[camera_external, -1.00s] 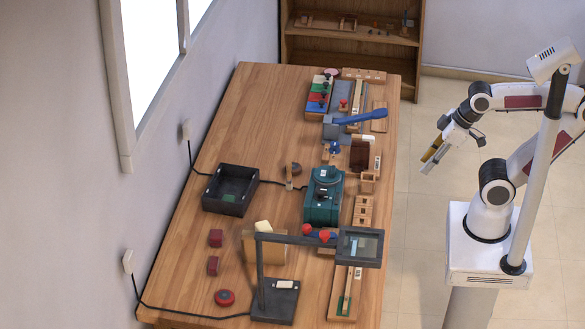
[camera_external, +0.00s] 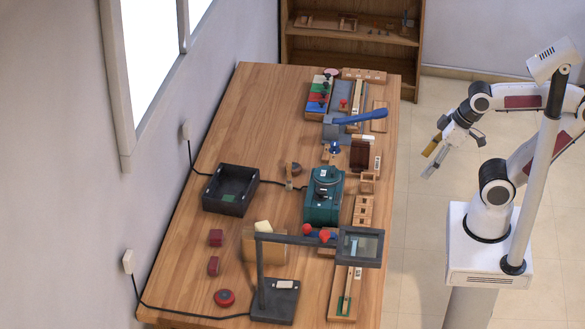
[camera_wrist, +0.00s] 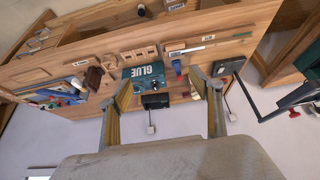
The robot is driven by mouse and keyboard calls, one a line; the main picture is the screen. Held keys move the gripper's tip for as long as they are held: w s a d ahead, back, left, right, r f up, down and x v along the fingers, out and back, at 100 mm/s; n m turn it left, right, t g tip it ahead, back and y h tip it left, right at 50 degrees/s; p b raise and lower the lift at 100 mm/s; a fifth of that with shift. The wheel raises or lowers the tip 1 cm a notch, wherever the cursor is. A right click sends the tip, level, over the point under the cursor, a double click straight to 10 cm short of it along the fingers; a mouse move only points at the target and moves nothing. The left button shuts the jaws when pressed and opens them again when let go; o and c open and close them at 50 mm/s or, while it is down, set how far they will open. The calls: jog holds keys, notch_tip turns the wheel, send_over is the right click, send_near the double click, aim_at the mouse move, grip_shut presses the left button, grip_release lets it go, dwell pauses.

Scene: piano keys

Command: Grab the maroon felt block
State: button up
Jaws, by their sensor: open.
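Two small dark red blocks, one (camera_external: 216,238) behind the other (camera_external: 213,265), lie on the left part of the table in the external view. A larger dark reddish-brown block (camera_external: 360,157) stands near the right edge, and it also shows in the wrist view (camera_wrist: 93,78). I cannot tell from the pictures which of these is felt. My gripper (camera_external: 432,160) is open and empty, off the table to its right and well away from all of them. In the wrist view my gripper (camera_wrist: 160,88) has its two fingers wide apart with nothing held.
The wooden table (camera_external: 265,100) carries a black open tray (camera_external: 230,190), a teal glue machine (camera_external: 323,198), a blue-handled lever tool (camera_external: 360,117) and a magnifier on a stand (camera_external: 360,246). A red round button (camera_external: 224,298) lies at the front left. The table's back left is clear.

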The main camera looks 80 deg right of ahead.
jog(key=shift+w, duration=0.1)
jog(key=w+a+r+n, duration=0.1)
jog(key=w+a, duration=0.2)
jog(key=w, duration=1.2)
jog(key=w+a+r, duration=0.1)
jog(key=w+a, duration=0.3)
jog(key=w, duration=1.2)
jog(key=shift+n+t+y, duration=0.4)
jog(key=shift+n+y, duration=0.2)
jog(key=shift+w+a+f, duration=2.25)
jog(key=shift+w+f, duration=1.6)
jog(key=shift+f, duration=0.1)
jog(key=shift+w+a+f, duration=2.25)
jog(key=shift+w+f, duration=1.55)
jog(key=shift+f, duration=0.1)
jog(key=shift+w+a+f, duration=2.25)
jog(key=shift+w+f, duration=1.6)
jog(key=shift+f, duration=0.1)
